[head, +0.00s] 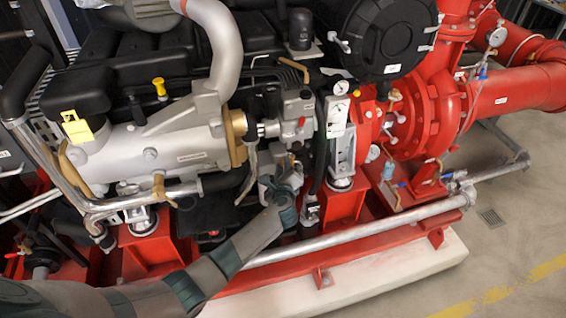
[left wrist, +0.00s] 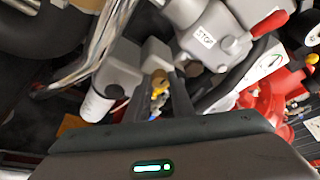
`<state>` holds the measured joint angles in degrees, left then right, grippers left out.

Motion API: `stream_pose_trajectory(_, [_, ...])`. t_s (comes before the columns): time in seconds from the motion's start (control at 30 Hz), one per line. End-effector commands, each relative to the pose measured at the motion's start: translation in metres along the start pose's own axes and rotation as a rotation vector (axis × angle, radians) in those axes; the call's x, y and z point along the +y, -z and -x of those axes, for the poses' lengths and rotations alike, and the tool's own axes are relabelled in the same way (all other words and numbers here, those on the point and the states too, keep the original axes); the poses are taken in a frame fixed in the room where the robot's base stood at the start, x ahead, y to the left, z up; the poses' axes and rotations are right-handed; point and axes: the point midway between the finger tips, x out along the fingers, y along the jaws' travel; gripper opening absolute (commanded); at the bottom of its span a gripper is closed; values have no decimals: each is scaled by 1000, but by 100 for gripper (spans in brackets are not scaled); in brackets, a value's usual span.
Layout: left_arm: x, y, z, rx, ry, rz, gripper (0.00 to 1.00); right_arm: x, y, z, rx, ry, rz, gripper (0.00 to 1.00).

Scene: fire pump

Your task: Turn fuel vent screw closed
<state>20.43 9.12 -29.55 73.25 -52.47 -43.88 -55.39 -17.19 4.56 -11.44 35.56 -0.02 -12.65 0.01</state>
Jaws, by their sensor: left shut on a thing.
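My left gripper (head: 285,178) reaches up from the lower left in the head view to the middle of the engine's side, below a grey housing (head: 298,112) with a red lever. In the left wrist view its two dark fingers (left wrist: 160,92) stand on either side of a small yellow, brass-like part (left wrist: 159,84), which I take for the fuel vent screw. The fingers are shut on it. In the head view the gripper hides the screw. I cannot read how far the screw is turned. My right gripper is in neither view.
A grey block marked STOP (left wrist: 204,38) with a red lever (left wrist: 270,23) sits close to the fingers. A white cylinder (left wrist: 97,104) and metal pipes lie to their left. A long silver pipe (head: 345,235) runs along the red base. Concrete floor (head: 525,220) is clear at right.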

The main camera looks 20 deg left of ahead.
Motion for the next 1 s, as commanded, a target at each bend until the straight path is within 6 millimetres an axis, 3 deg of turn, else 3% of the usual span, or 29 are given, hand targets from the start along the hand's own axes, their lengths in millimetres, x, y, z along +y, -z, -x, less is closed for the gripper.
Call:
stream_pose_trajectory(0.47, [1,3,1,4,-8,-19,0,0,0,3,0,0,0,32])
stream_pose_trajectory(0.5, [1,3,1,4,-8,-19,31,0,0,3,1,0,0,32])
stream_pose_trajectory(0.53, [1,3,1,4,-8,-18,38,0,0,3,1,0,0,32])
stream_pose_trajectory(1.0, [0,1,4,0,-6,-17,40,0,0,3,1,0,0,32])
